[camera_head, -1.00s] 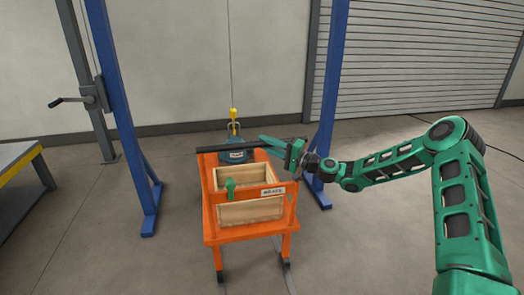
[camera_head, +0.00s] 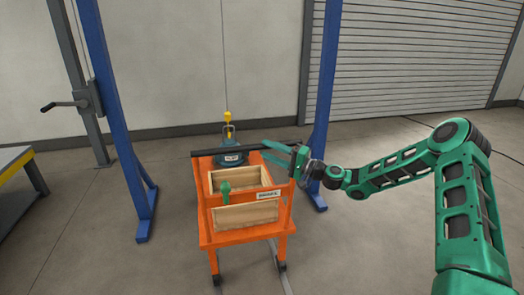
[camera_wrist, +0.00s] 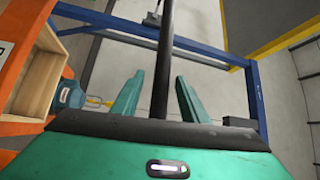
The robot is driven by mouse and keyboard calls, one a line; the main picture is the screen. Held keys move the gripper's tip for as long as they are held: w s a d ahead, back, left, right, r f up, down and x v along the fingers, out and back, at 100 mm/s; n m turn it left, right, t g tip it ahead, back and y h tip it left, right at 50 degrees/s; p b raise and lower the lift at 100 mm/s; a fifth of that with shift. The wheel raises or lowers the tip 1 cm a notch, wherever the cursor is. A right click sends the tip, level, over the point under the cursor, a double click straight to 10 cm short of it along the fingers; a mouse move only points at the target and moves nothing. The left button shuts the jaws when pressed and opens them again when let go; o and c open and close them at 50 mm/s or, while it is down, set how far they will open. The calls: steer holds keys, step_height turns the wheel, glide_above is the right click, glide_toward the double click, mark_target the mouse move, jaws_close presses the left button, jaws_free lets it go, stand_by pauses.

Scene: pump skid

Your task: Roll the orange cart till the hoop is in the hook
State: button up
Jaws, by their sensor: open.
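A yellow hook (camera_head: 228,115) hangs on a cable at the hoop's top. They overlap in the head view; I cannot tell whether the hoop is in the hook. My gripper (camera_head: 273,153) is open at the bar's right end. In the wrist view, the bar (camera_wrist: 163,65) runs between my spread fingers (camera_wrist: 158,98).
Blue posts (camera_head: 120,130) and (camera_head: 325,100) flank the cart. A winch crank (camera_head: 65,105) is on the grey post at left. A table with a yellow edge (camera_head: 15,165) stands far left. Rails run on the floor under the cart. The floor in front is clear.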

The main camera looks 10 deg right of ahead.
steer(key=v, duration=0.7)
steer(key=shift+w+f, duration=0.1)
steer(key=shift+f, duration=0.05)
steer(key=s+a+f+n+g+h, duration=0.35)
steer(key=s+f+g, duration=0.2)
steer(key=s, duration=0.25)
steer(key=s+d+f+n+g+h, duration=0.2)
steer(key=s+d+g+h, duration=0.15)
steer(key=s+d, duration=0.35)
steer(key=s+d+r+m+g+h, duration=0.1)
steer(key=s+d+r+h, duration=0.25)
steer(key=s+d, duration=0.4)
steer(key=s+d+r+m+g+h, duration=0.1)
steer(key=s+d+r+h, duration=0.3)
steer(key=s, duration=0.6)
steer(key=s+d+r+m, duration=0.2)
steer(key=s+d, duration=0.1)
steer(key=s, duration=0.7)
steer(key=s+d+r+m+g, duration=0.1)
steer(key=s+d+r+m, duration=0.1)
steer(key=s, duration=0.8)
steer(key=shift+s+d+r+h, duration=0.2)
steer(key=shift+d+h, duration=0.15)
steer(key=shift+d, duration=0.35)
